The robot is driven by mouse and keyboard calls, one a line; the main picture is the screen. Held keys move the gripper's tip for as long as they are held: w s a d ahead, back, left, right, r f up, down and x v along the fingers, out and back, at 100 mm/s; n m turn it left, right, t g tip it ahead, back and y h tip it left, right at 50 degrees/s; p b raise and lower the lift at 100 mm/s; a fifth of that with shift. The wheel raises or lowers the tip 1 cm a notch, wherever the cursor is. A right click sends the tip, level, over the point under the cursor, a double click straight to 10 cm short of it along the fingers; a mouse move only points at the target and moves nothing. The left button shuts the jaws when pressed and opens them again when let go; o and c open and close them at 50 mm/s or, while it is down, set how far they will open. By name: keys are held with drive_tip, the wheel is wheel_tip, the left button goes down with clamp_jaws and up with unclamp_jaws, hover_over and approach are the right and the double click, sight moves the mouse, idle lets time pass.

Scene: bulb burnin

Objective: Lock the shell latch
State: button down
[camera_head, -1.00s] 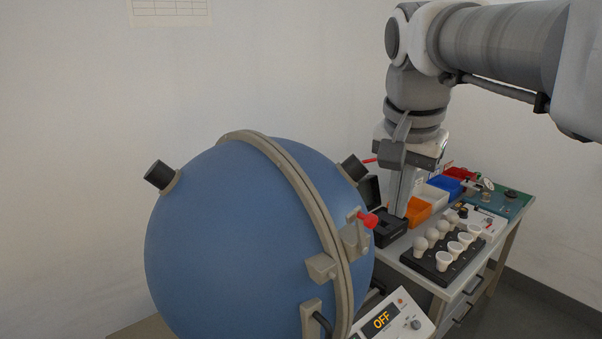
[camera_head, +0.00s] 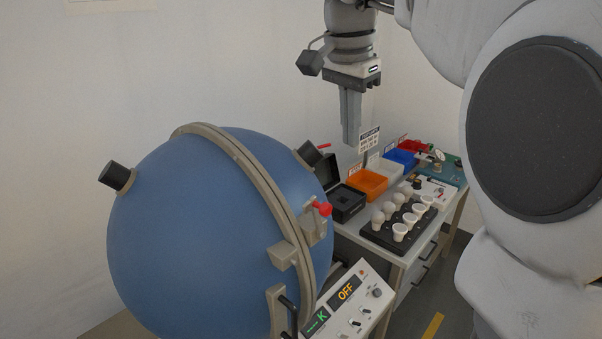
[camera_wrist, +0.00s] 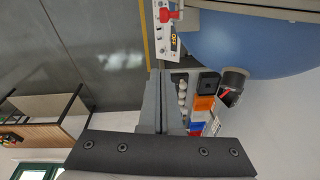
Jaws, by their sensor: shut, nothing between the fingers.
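The shell is a large blue sphere (camera_head: 190,240) at the left of the head view, with a grey band (camera_head: 262,185) around its seam. The shell latch (camera_head: 314,222) sits on the band's right side and has a red knob (camera_head: 323,209).
A control box with an OFF display (camera_head: 345,291) stands below the latch. The bench holds a black tray of white bulbs (camera_head: 372,237), an open black case (camera_head: 347,203), an orange bin (camera_head: 368,183), a blue bin (camera_head: 402,158) and a small sign (camera_head: 369,139). Wall and air above the sphere are clear.

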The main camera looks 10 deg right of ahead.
wheel_tip(320, 180, down, 11)
drive_tip(key=a, duration=0.2)
drive_tip(key=shift+s+p, duration=0.15)
drive_tip(key=shift+p, duration=0.15)
drive_tip(key=shift+a+f+b, duration=0.15)
drive_tip(key=shift+b, duration=0.2)
drive_tip(key=shift+s+a, duration=0.1)
drive_tip(key=shift+s, duration=0.1)
